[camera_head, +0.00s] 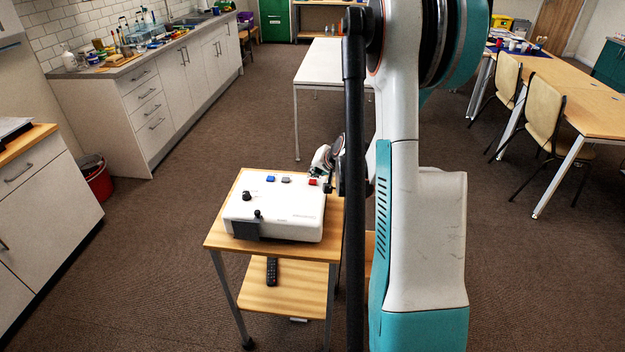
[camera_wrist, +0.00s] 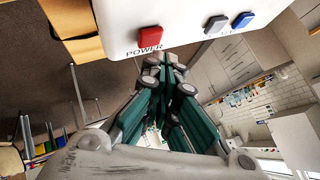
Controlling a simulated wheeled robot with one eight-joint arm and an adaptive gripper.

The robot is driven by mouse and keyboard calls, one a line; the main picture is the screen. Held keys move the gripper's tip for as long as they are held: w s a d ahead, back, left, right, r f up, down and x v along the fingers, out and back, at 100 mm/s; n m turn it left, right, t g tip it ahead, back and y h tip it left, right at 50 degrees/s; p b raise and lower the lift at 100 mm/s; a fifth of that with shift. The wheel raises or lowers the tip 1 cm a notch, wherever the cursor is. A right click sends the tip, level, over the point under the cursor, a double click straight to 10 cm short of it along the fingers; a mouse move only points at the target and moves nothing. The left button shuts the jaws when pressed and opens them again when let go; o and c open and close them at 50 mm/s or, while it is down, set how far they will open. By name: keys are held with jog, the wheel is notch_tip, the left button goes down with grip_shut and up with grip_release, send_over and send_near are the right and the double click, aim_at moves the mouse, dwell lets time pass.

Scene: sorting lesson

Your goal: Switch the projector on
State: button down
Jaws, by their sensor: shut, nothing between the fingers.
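The projector (camera_head: 275,218) is a white box on the top of a small wooden cart. A red button (camera_head: 313,182), a grey button and a blue button (camera_head: 270,178) sit along its far edge. In the wrist view the red button (camera_wrist: 150,36) is marked POWER, with the grey button (camera_wrist: 215,24) and blue button (camera_wrist: 243,20) to its right. My gripper (camera_wrist: 169,62) is shut and empty, its tips just below and right of the red button in that view. Whether they touch the projector is unclear. In the head view my arm hides most of the gripper.
A black knob (camera_head: 247,196) and a dark front piece (camera_head: 245,230) are on the projector. A black remote (camera_head: 272,271) lies on the cart's lower shelf (camera_head: 300,297). A white table (camera_head: 318,72) stands beyond.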

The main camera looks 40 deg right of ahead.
aim_at(315, 180)
notch_tip(315, 180, up, 6)
jog(key=p, duration=0.3)
dwell(0.6)
